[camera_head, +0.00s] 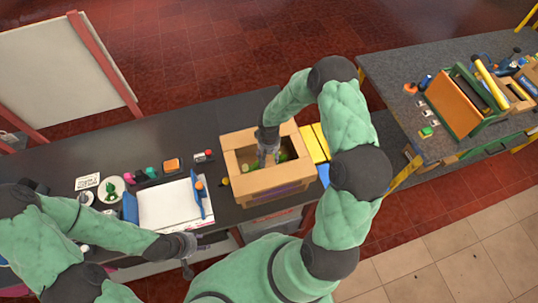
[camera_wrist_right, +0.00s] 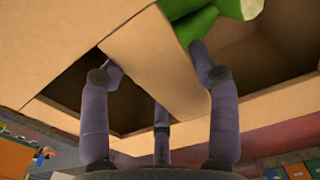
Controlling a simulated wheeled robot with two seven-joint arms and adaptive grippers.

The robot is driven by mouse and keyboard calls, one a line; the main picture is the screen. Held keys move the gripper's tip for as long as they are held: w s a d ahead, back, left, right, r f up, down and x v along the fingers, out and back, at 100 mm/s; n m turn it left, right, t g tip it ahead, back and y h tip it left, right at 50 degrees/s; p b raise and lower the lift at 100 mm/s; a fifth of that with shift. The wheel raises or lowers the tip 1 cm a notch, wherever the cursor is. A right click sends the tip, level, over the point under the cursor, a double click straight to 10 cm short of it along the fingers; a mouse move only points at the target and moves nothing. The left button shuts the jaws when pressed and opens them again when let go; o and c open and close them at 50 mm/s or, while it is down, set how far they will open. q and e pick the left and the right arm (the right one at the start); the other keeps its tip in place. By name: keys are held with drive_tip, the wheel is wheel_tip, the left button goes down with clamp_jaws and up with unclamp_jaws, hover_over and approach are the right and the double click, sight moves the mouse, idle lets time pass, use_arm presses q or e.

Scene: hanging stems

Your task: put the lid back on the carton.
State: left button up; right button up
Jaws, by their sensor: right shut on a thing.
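The carton (camera_head: 233,164) is a tan open-topped box on the dark counter, with green and yellow things inside. My right gripper (camera_head: 268,152) reaches down into its opening from above. In the right wrist view, the fingers of my right gripper (camera_wrist_right: 160,85) are shut on a tan cardboard strip (camera_wrist_right: 150,50), with dark openings on both sides. I cannot tell whether this strip is part of the carton or of a lid. No separate lid can be made out. My left gripper (camera_head: 187,252) is at the counter's front edge, apart from the carton; its finger opening is unclear.
A white plate (camera_head: 110,190) and several small coloured items stand further left. Yellow and blue blocks (camera_head: 314,143) sit right of the carton. A second counter (camera_head: 395,70) at right holds a tool box (camera_head: 462,100).

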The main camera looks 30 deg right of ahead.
drive_tip(key=o, duration=1.6)
drive_tip(key=shift+o, duration=0.2)
drive_tip(key=shift+r, duration=0.1)
drive_tip(key=shift+r+p, duration=0.45)
drive_tip(key=shift+p, duration=0.3)
drive_tip(key=shift+r+p, duration=0.35)
drive_tip(key=shift+p, duration=0.1)
wheel_tip(320, 180, up, 12)
drive_tip(key=b, duration=0.2)
drive_tip(key=shift+f, duration=0.25)
